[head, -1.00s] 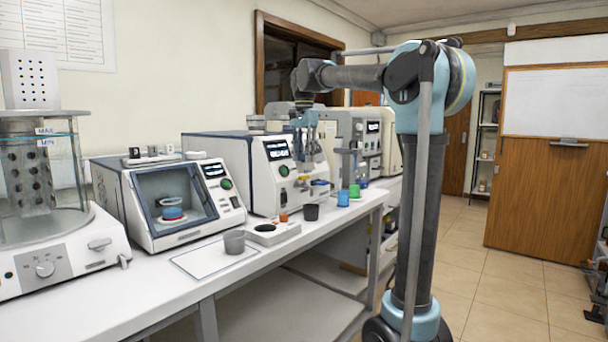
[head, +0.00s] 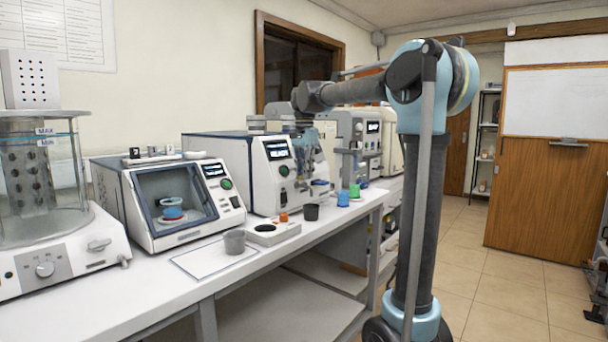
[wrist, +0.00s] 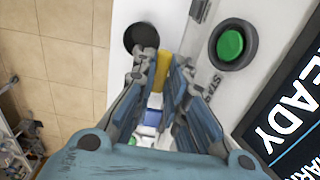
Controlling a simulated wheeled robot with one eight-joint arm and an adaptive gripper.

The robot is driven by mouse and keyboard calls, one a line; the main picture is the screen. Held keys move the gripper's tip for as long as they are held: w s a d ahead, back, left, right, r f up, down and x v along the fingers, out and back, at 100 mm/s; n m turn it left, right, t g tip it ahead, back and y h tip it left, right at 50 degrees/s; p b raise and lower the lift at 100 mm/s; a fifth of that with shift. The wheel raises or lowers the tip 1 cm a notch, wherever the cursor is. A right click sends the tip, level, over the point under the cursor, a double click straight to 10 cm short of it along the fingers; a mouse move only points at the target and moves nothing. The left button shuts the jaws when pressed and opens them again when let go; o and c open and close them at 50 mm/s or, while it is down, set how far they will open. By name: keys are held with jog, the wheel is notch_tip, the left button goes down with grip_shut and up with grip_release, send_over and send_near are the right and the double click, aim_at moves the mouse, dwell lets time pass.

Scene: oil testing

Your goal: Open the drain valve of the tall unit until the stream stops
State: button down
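A round black part (wrist: 142,38) sits just beyond the left fingertip. The fingers hide the yellow lever in the head view. No stream can be made out.
Blue (head: 343,199) and green (head: 354,190) cups stand to the right. A dark cup (head: 311,212), an orange piece (head: 284,217) and a grey cup (head: 234,242) stand in front on the bench (head: 140,300). Another machine (head: 170,205) stands left.

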dwell(0.4)
jog(key=n, duration=0.4)
jog(key=shift+n, duration=0.4)
jog(key=n, duration=0.4)
jog(key=shift+n, duration=0.3)
jog(key=n, duration=0.4)
jog(key=shift+w+n, duration=0.1)
jog(key=shift+n, duration=2.1)
jog(key=c, duration=1.6)
grip_release()
